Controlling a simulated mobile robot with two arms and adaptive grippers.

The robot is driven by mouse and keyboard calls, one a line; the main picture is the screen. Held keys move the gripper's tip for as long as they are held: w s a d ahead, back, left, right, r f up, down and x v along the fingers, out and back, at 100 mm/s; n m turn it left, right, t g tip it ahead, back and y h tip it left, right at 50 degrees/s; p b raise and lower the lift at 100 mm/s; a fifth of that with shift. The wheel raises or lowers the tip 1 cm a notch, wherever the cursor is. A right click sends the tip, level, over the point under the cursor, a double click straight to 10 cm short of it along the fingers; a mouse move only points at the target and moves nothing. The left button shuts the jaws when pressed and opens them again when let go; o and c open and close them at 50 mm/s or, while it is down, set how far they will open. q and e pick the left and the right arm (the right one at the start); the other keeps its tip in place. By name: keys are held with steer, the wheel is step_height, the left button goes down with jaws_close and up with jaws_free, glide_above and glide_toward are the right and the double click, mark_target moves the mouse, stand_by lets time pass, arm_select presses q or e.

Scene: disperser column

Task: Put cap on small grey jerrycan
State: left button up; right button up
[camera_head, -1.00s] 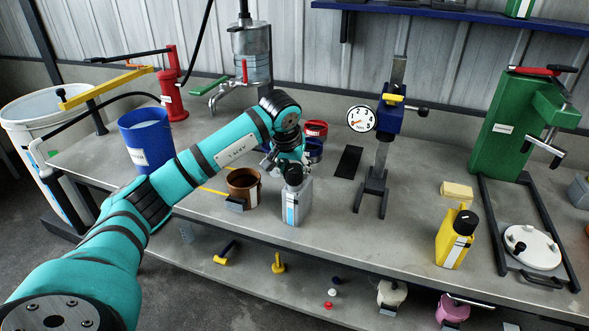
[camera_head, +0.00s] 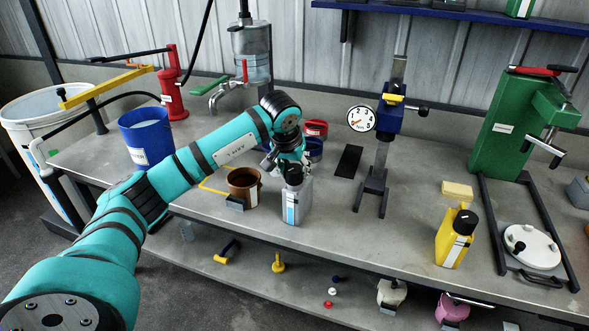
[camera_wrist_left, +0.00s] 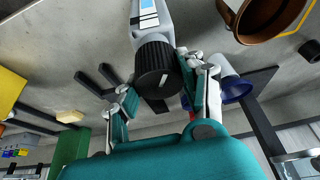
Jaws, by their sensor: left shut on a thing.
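The small grey jerrycan (camera_head: 303,203) stands upright near the front edge of the bench, with a blue-and-white label. The black ribbed cap (camera_head: 293,174) sits at the top of its neck; whether it is fully seated cannot be told. My left gripper (camera_head: 284,162) is behind and above the jerrycan and is shut on the cap. In the left wrist view the fingers (camera_wrist_left: 158,92) are on either side of the cap (camera_wrist_left: 157,82), with the grey jerrycan (camera_wrist_left: 149,22) beyond it. My right gripper is not in view.
A brown pot (camera_head: 243,188) stands just left of the jerrycan. Blue and red cups (camera_head: 315,129) are behind it. A gauge stand (camera_head: 372,185) and a yellow jerrycan (camera_head: 449,243) with a black cap are to the right. The bench front between jerrycan and stand is clear.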

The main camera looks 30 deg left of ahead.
arm_select(q)
steer(key=shift+f, duration=0.4)
stand_by(0.7)
steer(key=shift+f+b, duration=0.4)
steer(key=shift+f, duration=0.1)
stand_by(1.1)
steer(key=o, duration=1.3)
steer(key=shift+o, duration=0.2)
steer(key=shift+r, duration=0.15)
steer(key=shift+r+p, duration=2.6)
steer(key=shift+r, duration=0.8)
